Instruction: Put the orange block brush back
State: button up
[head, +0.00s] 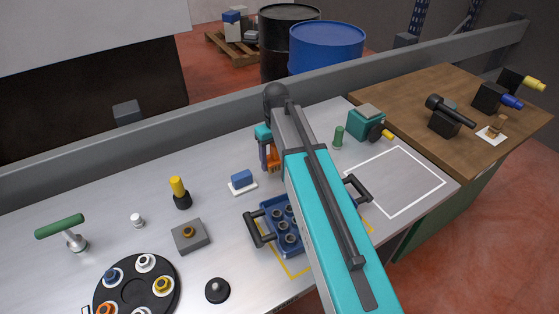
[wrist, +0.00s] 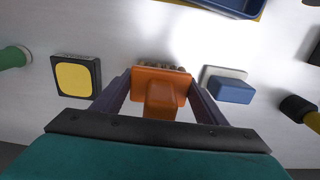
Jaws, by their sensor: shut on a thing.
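The orange block brush (wrist: 154,96) is between the two fingers of my gripper (wrist: 158,88) in the wrist view. My gripper is shut on it, and dark bristle tips show along its far edge. In the head view a bit of the orange brush (head: 273,160) shows at my gripper (head: 267,150), mostly hidden by my arm. A blue block brush (head: 242,179) sits on a white pad (head: 247,188) to the left of my gripper; it also shows in the wrist view (wrist: 232,90). The gap under the orange brush cannot be told.
A black square with a yellow top (wrist: 76,78) lies beside my gripper. A blue tray (head: 270,215) with black handles is partly under my arm. A white-outlined area (head: 396,180) is empty. A yellow-and-black tool (head: 180,192) and a grey block (head: 190,238) stand at left.

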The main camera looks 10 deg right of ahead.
aim_at(279, 161)
jog(key=shift+w+d, duration=0.25)
jog(key=shift+w, duration=0.25)
jog(key=shift+w+d+f+p, duration=0.45)
jog(key=shift+w+p, duration=0.15)
jog(key=shift+p, duration=0.05)
jog(key=shift+f+p, duration=0.75)
jog(key=shift+f, duration=0.45)
jog(key=shift+f, duration=0.25)
jog(key=o, duration=1.3)
jog(key=shift+o, duration=0.2)
jog(key=shift+b, duration=0.3)
jog(key=shift+a+r+b, duration=0.2)
jog(key=shift+r+b, duration=1)
jog(key=shift+r, duration=1.25)
jog(key=shift+s+r+b, duration=0.1)
jog(key=shift+r+b, duration=0.75)
jog(key=shift+r, duration=3.65)
